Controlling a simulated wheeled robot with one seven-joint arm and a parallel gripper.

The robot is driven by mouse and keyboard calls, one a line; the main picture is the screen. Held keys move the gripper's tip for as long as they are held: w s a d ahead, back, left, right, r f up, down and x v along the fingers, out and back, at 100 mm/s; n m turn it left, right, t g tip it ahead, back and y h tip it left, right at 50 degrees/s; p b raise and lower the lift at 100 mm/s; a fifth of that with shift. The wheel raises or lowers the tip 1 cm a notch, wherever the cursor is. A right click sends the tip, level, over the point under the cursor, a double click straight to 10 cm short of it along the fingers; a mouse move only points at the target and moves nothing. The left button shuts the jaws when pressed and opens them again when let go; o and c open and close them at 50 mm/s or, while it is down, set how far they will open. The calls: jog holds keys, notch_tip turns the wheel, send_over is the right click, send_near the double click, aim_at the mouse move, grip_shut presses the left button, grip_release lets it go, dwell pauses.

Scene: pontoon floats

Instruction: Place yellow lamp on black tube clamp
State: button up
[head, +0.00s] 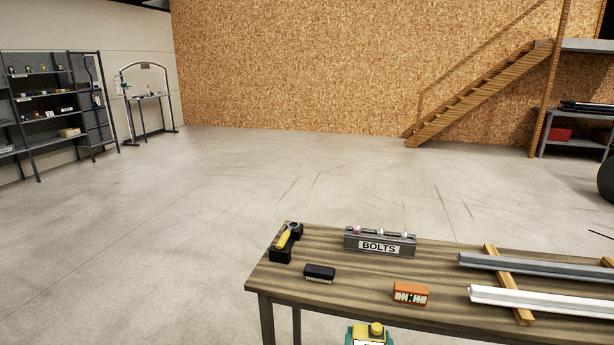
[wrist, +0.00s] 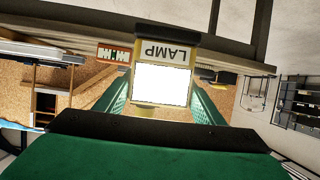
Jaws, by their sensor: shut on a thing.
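The yellow lamp (wrist: 162,84) is held between my gripper's green fingers (wrist: 160,98) in the wrist view. Its LAMP label appears upside down, above a bright white panel. In the head view the lamp's yellow top (head: 376,329) shows at the bottom edge, in my green gripper (head: 369,337), in front of the table's near edge. A black block (head: 280,254) at the table's left end looks like the black tube clamp; a yellow-handled tool (head: 284,238) lies on or against it, so I cannot be sure. My gripper is to its right and nearer, apart from it.
The wooden table (head: 340,310) also holds a small black item with a pale side (head: 319,273), an orange box (head: 410,294), a grey BOLTS holder (head: 379,246) and long grey and white bars (head: 545,300) on wooden strips at right. Open floor lies left of the table.

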jog(key=s+a+f+n+y, duration=0.1)
jog(key=a+f, duration=0.3)
jog(key=f, duration=0.6)
jog(key=s+a+f+y, duration=0.1)
jog(key=a+f, duration=0.3)
jog(key=f, duration=0.5)
jog(key=s+a+f, duration=0.3)
jog(key=s+f, duration=0.2)
jog(key=f, duration=0.2)
jog(key=s+a+f, duration=0.4)
jog(key=s+f, duration=0.1)
jog(key=f, duration=0.2)
jog(key=shift+a+f+n+y, duration=0.15)
jog(key=shift+f+n+y, duration=0.15)
jog(key=shift+f+n, duration=0.1)
